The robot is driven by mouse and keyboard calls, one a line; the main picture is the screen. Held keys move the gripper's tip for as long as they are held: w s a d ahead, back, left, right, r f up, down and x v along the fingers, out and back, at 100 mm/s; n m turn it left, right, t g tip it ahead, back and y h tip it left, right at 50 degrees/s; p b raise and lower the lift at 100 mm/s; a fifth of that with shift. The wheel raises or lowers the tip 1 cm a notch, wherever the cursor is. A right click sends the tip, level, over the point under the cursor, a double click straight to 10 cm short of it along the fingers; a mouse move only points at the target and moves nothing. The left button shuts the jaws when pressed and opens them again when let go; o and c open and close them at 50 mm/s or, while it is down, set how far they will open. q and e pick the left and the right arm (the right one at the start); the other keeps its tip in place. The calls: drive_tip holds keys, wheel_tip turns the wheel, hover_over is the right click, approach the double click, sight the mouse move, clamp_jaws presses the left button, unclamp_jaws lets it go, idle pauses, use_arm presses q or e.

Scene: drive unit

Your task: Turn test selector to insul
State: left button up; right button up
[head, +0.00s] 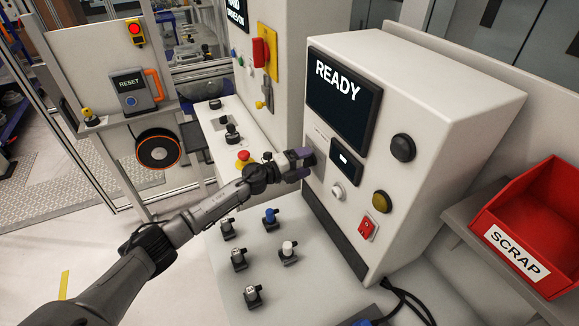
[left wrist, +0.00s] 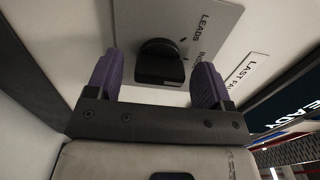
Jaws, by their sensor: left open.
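The test selector (left wrist: 160,62) is a black knob on a grey plate (left wrist: 212,18) in the left wrist view. The plate carries the word LEADS and a second label starting with "IN", partly hidden by a finger. My left gripper (head: 302,164) is at the tester's front panel in the head view, where it mostly hides the knob. In the left wrist view its purple fingers stand open, one on each side of the knob, with gaps to it. I cannot tell how deep the knob sits between them. My right gripper is out of view.
The tester (head: 408,85) has a READY screen (head: 343,92), black and yellow buttons and a red switch (head: 367,227). Several small parts (head: 288,252) stand on the bench below. A red SCRAP bin (head: 535,215) is at the right. A red emergency button (head: 243,156) lies beyond my gripper.

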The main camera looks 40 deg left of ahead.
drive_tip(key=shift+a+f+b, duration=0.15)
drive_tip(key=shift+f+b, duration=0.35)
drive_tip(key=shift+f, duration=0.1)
use_arm(q)
drive_tip(key=v, duration=1.3)
drive_tip(key=shift+s, duration=0.25)
